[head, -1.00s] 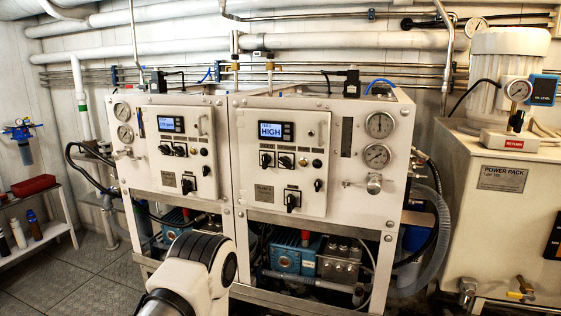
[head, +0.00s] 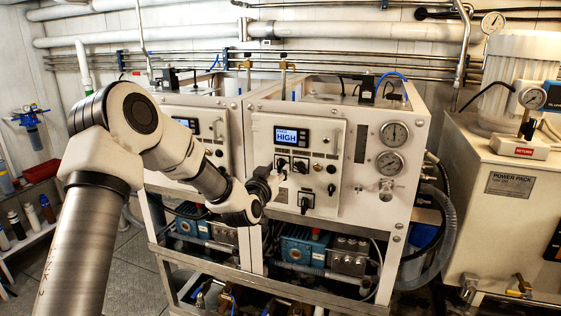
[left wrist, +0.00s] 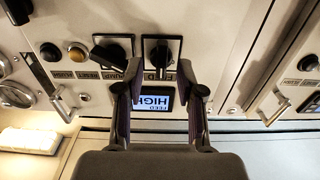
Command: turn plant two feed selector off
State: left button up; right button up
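Plant two's white control panel (head: 330,165) is the right one in the head view, with a lit display (head: 291,135) reading HIGH. Its feed selector (head: 282,163) is the left knob of the small row below the display. In the left wrist view, which is upside down, the feed selector (left wrist: 161,52) is a black knob on a dark square plate, above the display (left wrist: 152,98). My left gripper (left wrist: 159,70) is open, its fingertips spread either side of the selector's line; contact cannot be told. In the head view the left gripper (head: 273,178) is at the panel's lower left. My right gripper is out of view.
A second black selector (left wrist: 110,52) sits close beside one fingertip. A metal handle (left wrist: 274,108) is nearby. Plant one's panel (head: 200,125) is partly behind my left arm. Gauges (head: 391,147) stand right.

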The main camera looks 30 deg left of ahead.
pick_arm(q)
jog(key=shift+x, duration=1.1)
jog(key=shift+a, duration=0.15)
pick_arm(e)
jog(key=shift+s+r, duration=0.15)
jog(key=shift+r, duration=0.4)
pick_arm(q)
jog(key=c, duration=0.6)
jog(key=shift+s+r, duration=0.15)
grip_shut()
